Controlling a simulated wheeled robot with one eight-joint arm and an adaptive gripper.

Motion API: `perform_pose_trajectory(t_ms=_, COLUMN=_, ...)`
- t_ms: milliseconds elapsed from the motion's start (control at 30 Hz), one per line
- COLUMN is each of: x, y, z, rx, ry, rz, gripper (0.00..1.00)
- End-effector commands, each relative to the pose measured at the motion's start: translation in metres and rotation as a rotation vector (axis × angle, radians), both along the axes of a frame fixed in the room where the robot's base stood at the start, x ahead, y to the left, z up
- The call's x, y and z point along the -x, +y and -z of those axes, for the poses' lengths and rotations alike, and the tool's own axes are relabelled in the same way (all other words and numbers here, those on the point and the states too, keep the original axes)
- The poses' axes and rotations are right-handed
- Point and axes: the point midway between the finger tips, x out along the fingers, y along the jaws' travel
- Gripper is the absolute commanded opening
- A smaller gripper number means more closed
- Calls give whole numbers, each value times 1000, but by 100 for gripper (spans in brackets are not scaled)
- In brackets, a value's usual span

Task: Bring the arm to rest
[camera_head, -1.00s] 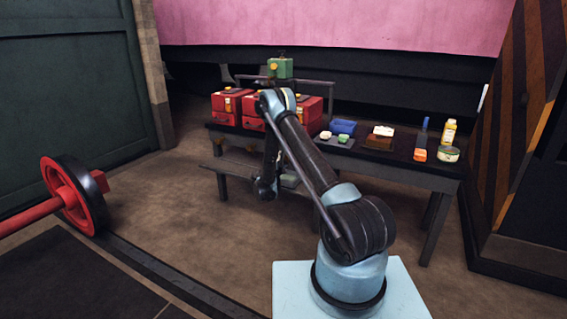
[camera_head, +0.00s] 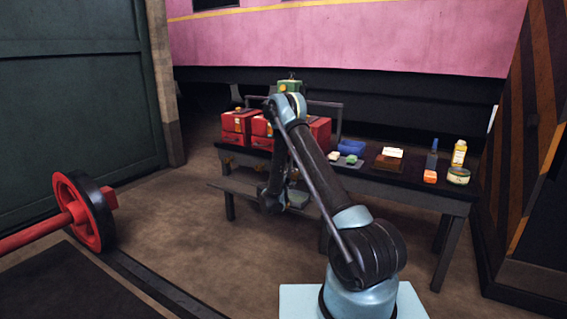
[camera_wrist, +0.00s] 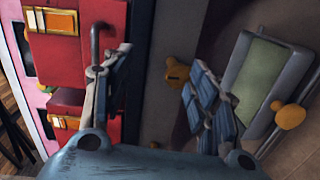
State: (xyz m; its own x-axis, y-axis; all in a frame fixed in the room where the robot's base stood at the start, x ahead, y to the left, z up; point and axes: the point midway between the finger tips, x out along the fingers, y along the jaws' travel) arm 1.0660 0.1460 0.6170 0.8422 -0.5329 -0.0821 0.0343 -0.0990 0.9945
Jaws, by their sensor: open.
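My arm stands in front of the bench in the head view, bent at a high elbow with the forearm hanging down. My gripper (camera_wrist: 155,80) shows in the wrist view with its two blue-grey fingers wide apart and nothing between them. It faces the dark front edge of the bench, which bears a yellow knob (camera_wrist: 177,74). Red cases (camera_wrist: 75,70) lie to the left of the fingers, and a grey-green panel in a grey frame (camera_wrist: 262,75) lies to the right. In the head view the fingers are too small and dark to make out.
The dark bench (camera_head: 400,187) carries red cases (camera_head: 240,125), a blue bin (camera_head: 350,147), a brown box (camera_head: 389,158), an orange-and-dark brush (camera_head: 430,175), a yellow bottle (camera_head: 459,153) and a tin (camera_head: 458,176). A red wheel (camera_head: 85,210) stands left. Floor between is clear.

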Motion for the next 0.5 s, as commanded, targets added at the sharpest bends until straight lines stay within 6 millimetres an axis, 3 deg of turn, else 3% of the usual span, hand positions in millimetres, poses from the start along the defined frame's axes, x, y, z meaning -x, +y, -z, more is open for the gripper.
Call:
perform_pose_trajectory(t_ms=100, x=4, y=-18, z=-29, rx=-49, ry=24, rz=31, gripper=54)
perform_pose_trajectory(t_ms=500, x=40, y=-73, z=-106, rx=-220, ry=110, rz=134, gripper=54)
